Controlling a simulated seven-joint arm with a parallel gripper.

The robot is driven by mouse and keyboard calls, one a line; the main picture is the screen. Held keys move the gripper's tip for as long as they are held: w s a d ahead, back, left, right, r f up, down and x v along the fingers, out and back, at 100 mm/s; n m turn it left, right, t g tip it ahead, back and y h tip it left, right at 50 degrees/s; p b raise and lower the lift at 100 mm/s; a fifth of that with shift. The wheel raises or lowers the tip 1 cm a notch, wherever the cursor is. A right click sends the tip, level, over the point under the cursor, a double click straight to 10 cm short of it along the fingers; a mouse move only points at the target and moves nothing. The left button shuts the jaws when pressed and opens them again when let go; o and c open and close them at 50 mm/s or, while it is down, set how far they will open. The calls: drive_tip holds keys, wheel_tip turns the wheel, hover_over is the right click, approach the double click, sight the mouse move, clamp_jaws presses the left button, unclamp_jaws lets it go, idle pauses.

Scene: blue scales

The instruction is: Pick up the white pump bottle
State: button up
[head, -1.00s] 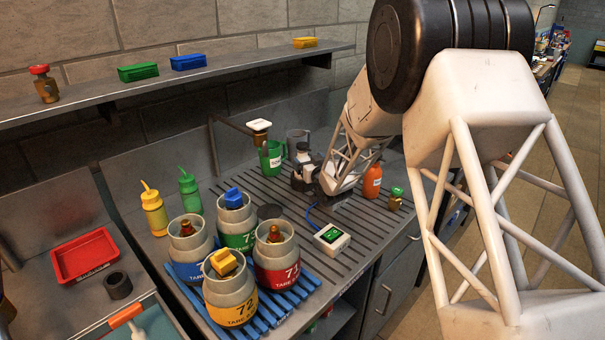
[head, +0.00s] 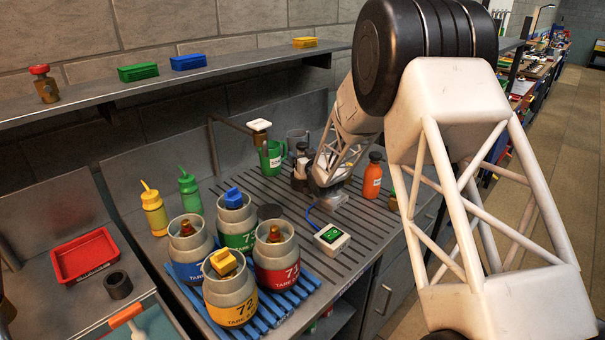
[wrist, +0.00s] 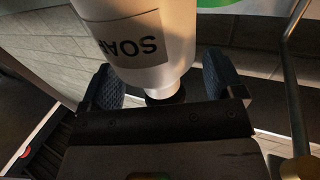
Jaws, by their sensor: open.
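The white pump bottle (wrist: 140,35), with a "SOAP" label, fills the top of the wrist view. Its narrow neck and dark collar point toward my gripper. My gripper (wrist: 163,88) is open, with one blue textured finger on each side of the bottle's neck end. I see a gap on both sides, and no clear contact.
A green jug (head: 271,157) stands behind the bottle, and an orange bottle (head: 373,178) stands to the right. Several grey canisters, one numbered 72 (head: 231,299), stand front left on a blue rack.

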idle(0.5)
drive_tip(key=shift+f, duration=0.15)
drive_tip(key=c, duration=1.6)
